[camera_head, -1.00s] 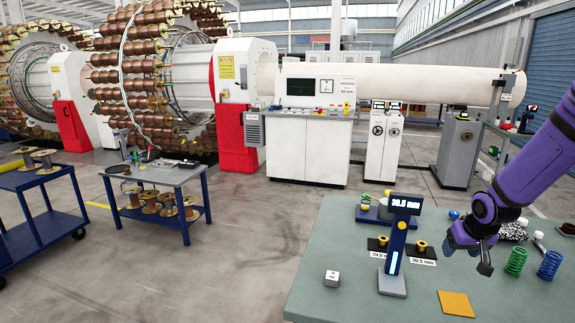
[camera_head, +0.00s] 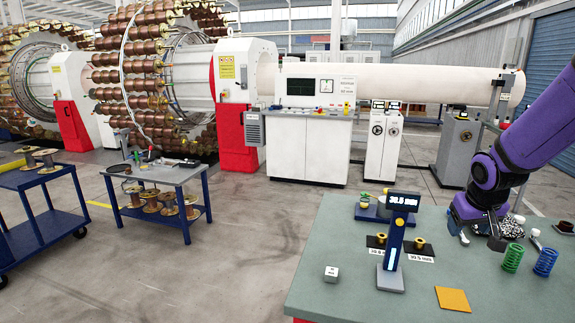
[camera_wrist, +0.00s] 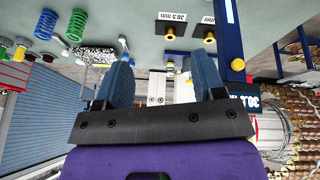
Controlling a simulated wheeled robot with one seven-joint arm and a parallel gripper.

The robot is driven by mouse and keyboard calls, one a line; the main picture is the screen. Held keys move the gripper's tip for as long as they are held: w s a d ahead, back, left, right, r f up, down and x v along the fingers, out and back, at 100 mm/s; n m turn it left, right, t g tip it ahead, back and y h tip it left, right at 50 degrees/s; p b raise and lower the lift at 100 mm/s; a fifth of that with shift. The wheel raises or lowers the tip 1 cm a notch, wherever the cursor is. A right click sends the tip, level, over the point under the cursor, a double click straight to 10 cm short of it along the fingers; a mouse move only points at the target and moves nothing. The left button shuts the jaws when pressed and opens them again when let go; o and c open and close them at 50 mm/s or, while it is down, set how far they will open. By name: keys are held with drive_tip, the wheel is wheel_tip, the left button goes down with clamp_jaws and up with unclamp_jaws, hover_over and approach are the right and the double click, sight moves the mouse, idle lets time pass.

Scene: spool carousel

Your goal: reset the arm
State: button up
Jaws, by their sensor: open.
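My purple arm (camera_head: 530,125) reaches in from the right over the green-grey table (camera_head: 345,240). My gripper (camera_head: 481,239) hangs at its end over the right part of the table in the head view. In the wrist view, the two blue-grey fingers of my gripper (camera_wrist: 163,75) stand wide apart with nothing between them. The gripper is open and empty.
A gauge with a display (camera_head: 393,245) stands left of my gripper. The front middle is mostly clear.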

drive_tip(key=s+a+r, duration=0.3)
drive_tip(key=s+r, duration=0.2)
drive_tip(key=s, duration=0.3)
drive_tip(key=s+a+r+y, duration=0.1)
drive_tip(key=s+a+r, duration=0.3)
drive_tip(key=s, duration=0.4)
drive_tip(key=s+a+r+t, duration=0.1)
drive_tip(key=s+a+r, duration=0.3)
drive_tip(key=s+r, duration=0.2)
drive_tip(key=shift+s+r+n+y, duration=0.2)
drive_tip(key=shift+s+n+y, duration=0.15)
drive_tip(key=shift+s, duration=0.65)
